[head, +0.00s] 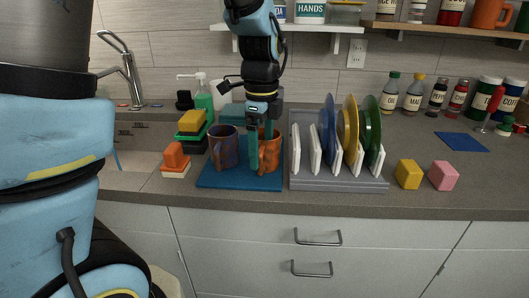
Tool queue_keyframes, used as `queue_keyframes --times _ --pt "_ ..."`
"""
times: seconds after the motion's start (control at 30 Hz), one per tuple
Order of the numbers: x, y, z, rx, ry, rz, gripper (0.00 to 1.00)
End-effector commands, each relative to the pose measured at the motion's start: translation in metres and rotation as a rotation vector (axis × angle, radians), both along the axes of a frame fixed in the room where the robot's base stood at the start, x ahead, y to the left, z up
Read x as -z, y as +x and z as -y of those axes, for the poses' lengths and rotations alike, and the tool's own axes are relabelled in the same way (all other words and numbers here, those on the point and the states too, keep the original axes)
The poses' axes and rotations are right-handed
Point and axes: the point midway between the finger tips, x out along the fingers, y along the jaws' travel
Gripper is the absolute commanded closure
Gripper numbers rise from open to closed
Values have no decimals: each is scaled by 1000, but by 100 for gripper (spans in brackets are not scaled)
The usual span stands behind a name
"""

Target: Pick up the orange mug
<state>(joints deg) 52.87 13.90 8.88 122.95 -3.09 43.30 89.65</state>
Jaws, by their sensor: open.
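The orange mug (272,161) stands upright on a blue mat (236,183) on the counter, beside a dark purple-brown mug (224,148) with an orange-brown handle. My gripper (261,157) points straight down at the orange mug. Its jaws are open. One finger shows in front of the mug's left side and the other overlaps its upper part. The fingers hide part of the mug. I cannot tell whether they touch it or whether the mug's wall lies between them.
A grey dish rack (339,180) with several plates stands close on the right. Stacked sponges (191,128), a green soap bottle (204,98) and the sink are on the left. A yellow block (408,174) and a pink block (443,175) lie farther right. A shelf (303,28) hangs above.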

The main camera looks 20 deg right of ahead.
Motion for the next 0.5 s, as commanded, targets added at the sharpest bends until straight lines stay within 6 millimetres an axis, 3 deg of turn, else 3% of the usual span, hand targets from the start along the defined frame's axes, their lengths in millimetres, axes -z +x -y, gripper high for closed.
queue_keyframes --times 0.23,0.5 --pt "33 1 1 0 3 -4 5" --pt "40 1 1 0 1 -1 5"
